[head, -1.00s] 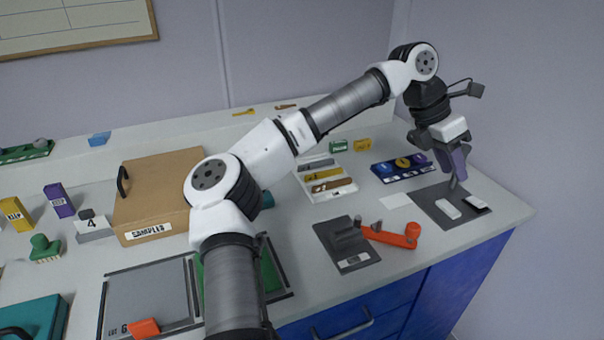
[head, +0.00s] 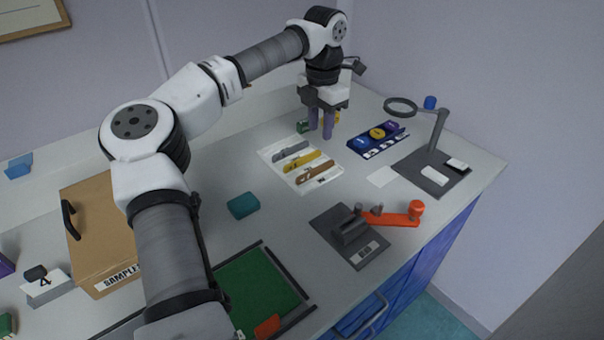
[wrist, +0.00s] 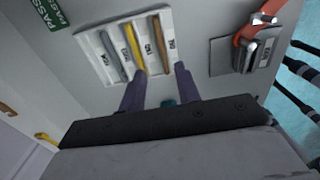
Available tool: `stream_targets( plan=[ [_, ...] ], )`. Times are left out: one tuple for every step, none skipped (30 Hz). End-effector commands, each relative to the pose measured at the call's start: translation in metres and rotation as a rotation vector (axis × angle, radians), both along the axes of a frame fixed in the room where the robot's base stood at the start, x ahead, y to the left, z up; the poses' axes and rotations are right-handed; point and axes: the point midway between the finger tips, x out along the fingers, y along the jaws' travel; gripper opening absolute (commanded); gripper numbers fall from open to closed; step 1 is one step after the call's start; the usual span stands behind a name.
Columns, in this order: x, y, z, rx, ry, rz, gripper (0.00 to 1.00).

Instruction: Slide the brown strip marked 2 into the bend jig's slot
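The brown strip (head: 316,173) lies in the front slot of a white tray (head: 268,152), beside a yellow and a grey strip. It also shows in the wrist view (wrist: 164,45); its mark is too small to read. The bend jig (head: 348,240) is a dark grey block on a plate with an orange lever (head: 392,219), in front of the tray. It is at the upper right in the wrist view (wrist: 249,52). My gripper (head: 321,134) points down behind the tray, its purple fingers apart and empty. In the wrist view the fingers (wrist: 159,86) are at the strips' near ends.
A blue holder (head: 370,148) with round pieces stands right of the tray. A magnifier stand (head: 436,150) is farther right. A teal block (head: 243,206) lies left of the jig, and a cardboard box (head: 100,225) is at the left. The counter between tray and jig is clear.

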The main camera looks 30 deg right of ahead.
Motion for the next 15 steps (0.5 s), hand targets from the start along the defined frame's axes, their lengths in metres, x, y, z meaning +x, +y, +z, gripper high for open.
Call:
stream_targets(
  plan=[
    [-0.001, 0.001, -0.010, 0.002, 0.004, -0.002, 0.33],
    [-0.001, 0.000, -0.017, 0.001, 0.005, -0.002, 0.33],
    [-0.001, 0.000, -0.025, 0.001, 0.004, -0.002, 0.33],
    [-0.001, 0.000, -0.030, 0.001, 0.004, -0.003, 0.33],
    [-0.001, 0.000, -0.035, 0.000, 0.004, -0.002, 0.33],
    [-0.001, 0.000, -0.042, 0.000, 0.004, -0.001, 0.33],
    [-0.001, 0.000, -0.046, 0.002, 0.003, -0.001, 0.33],
    [-0.001, 0.000, -0.049, 0.001, 0.002, -0.001, 0.33],
    [0.000, 0.000, -0.053, 0.000, 0.002, -0.001, 0.33],
    [-0.001, -0.001, -0.055, -0.001, 0.002, -0.001, 0.33],
    [-0.001, -0.001, -0.057, -0.001, 0.002, -0.001, 0.33],
    [-0.001, -0.001, -0.058, -0.001, 0.003, -0.001, 0.33],
    [-0.001, -0.001, -0.060, -0.001, 0.003, -0.001, 0.33],
    [-0.001, -0.001, -0.062, 0.000, 0.003, -0.001, 0.33],
    [-0.001, -0.002, -0.066, 0.001, 0.003, -0.001, 0.33]
  ],
)
